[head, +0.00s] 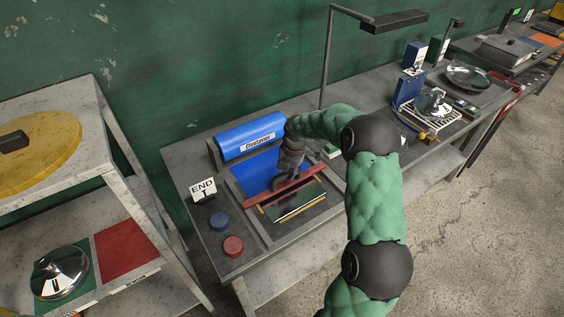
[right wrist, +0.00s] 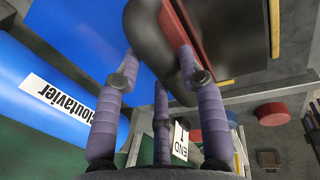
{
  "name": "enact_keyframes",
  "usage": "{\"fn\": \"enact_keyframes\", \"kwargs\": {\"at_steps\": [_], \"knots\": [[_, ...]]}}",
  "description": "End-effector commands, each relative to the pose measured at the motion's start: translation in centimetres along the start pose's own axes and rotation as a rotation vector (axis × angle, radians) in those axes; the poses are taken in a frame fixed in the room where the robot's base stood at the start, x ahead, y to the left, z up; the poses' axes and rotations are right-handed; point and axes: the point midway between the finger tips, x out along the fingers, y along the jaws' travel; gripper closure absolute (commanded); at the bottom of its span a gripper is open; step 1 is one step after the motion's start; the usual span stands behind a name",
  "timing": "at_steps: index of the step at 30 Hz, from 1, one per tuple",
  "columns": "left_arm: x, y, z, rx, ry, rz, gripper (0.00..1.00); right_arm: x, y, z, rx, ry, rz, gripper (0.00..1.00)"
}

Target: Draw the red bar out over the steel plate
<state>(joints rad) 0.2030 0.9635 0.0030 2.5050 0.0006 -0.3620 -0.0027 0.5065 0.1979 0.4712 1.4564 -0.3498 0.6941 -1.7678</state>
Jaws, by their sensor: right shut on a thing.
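The red bar (head: 256,198) lies slantwise along the far side of the steel plate (head: 300,200), which shows dark and reflective in a grey tray. My right gripper (head: 286,178) is above the middle of the bar. In the right wrist view, my gripper's fingers (right wrist: 160,72) are closed around a dark rounded handle (right wrist: 150,35), with the red bar (right wrist: 182,28) directly beside it. The gripper hides part of the bar in the head view, and I cannot tell whether the bar touches the plate. My left gripper is not in view.
A blue roll (head: 250,137) and blue sheet (head: 255,172) lie behind the bar. An END sign (head: 203,189), a blue button (head: 219,221) and a red button (head: 233,246) stand left of the tray. A lamp post (head: 327,60) rises behind.

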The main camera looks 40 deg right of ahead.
Motion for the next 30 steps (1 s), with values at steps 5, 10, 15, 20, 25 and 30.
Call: {"fn": "enact_keyframes", "kwargs": {"at_steps": [5, 10, 15, 20, 25, 30], "knots": [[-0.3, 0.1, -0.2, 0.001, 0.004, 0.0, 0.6, -1.4, -5.1, 0.1, 0.006, -0.002, 0.005, 1.0], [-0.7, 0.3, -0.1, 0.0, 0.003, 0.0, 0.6, -2.2, -9.3, 0.1, 0.006, -0.001, 0.003, 1.0], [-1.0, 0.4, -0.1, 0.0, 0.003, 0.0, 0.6, -2.7, -12.3, 0.0, 0.004, -0.001, 0.004, 1.0], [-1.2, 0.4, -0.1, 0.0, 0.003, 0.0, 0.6, -3.0, -13.8, 0.0, 0.003, -0.001, 0.005, 1.0], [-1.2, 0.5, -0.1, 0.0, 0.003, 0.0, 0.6, -3.0, -14.4, 0.0, 0.001, -0.001, 0.005, 1.0], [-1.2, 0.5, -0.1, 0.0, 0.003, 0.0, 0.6, -3.0, -14.4, 0.0, 0.001, -0.001, 0.005, 1.0]]}}
